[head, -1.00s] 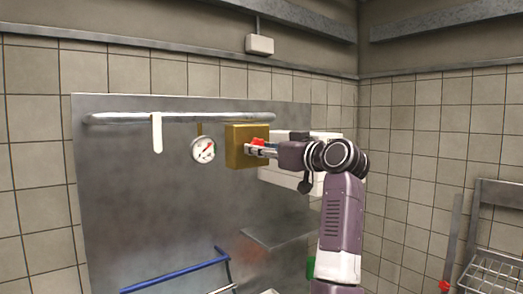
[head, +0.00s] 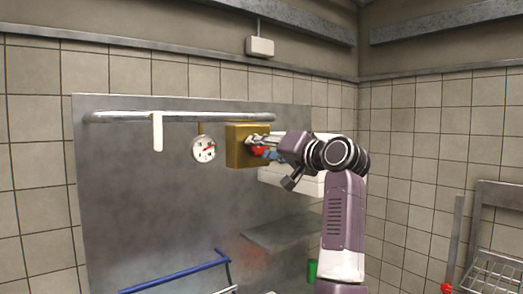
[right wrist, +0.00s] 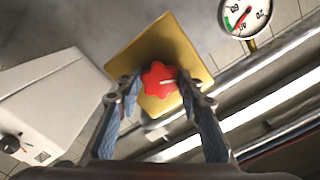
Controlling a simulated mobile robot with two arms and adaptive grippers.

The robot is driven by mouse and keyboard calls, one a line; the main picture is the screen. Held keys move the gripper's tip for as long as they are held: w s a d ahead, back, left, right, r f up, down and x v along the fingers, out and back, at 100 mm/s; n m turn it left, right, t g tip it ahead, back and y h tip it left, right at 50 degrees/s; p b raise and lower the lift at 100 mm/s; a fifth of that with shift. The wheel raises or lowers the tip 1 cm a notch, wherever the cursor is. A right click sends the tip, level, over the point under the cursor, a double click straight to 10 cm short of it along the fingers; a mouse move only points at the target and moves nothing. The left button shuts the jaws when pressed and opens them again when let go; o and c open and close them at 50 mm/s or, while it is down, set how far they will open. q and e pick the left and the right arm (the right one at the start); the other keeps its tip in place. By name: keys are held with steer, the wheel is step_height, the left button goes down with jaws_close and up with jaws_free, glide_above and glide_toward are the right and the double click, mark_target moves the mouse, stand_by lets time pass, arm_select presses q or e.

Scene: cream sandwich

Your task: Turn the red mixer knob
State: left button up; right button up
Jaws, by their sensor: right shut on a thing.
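The red mixer knob (head: 258,151) sits on the front of a brass-yellow square box (head: 236,146) on the steel panel. In the right wrist view the knob (right wrist: 158,79) is star-shaped with a pale mark, in front of the yellow plate (right wrist: 181,52). My right gripper (head: 262,147) reaches the box from the right, its wrist tilted. In the right wrist view its fingers (right wrist: 159,83) lie on either side of the knob, shut on it. The fingers partly hide the knob in the head view. My left gripper is not in view.
A round dial gauge (head: 204,149) hangs left of the box from a horizontal metal rail (head: 120,117). A white hook-like strip (head: 157,132) hangs further left. A white appliance (head: 283,181) stands close behind my right wrist. A blue bar (head: 175,277) is below.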

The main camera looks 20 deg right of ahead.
steer(key=shift+m, duration=0.5)
steer(key=o, duration=1.2)
steer(key=shift+c, duration=0.2)
steer(key=shift+s+d, duration=0.1)
steer(key=shift+s, duration=0.05)
steer(key=v, duration=1.1)
steer(key=shift+s, duration=0.35)
steer(key=shift+d, duration=0.1)
